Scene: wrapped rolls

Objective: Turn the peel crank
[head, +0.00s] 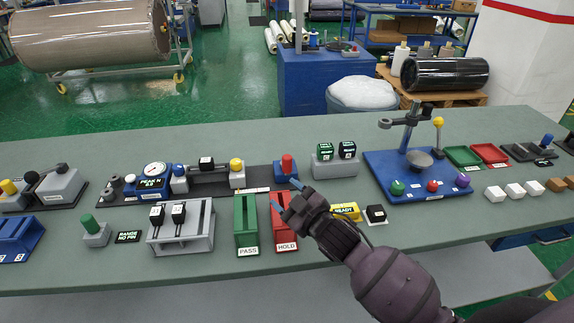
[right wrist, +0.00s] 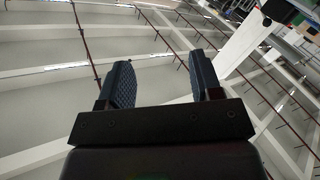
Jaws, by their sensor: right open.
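The peel tester is a long black base (head: 215,188) on the bench, with a blue gauge box (head: 150,178) reading PEAK N at its left. At its right end stands a blue block with an upright red handle (head: 287,164), which looks like the crank. A yellow knob (head: 237,163) stands on a pale block to its left. My right gripper (head: 283,198) is in front of the red handle in the head view, over the red HOLD tray (head: 285,232). My left gripper is out of view.
A green PASS tray (head: 246,225) and a grey rack (head: 182,230) stand left of the HOLD tray. A yellow READY display (head: 345,211) is right of my gripper. A blue stand (head: 420,180) with coloured knobs is further right. The bench's back strip (head: 270,145) is clear.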

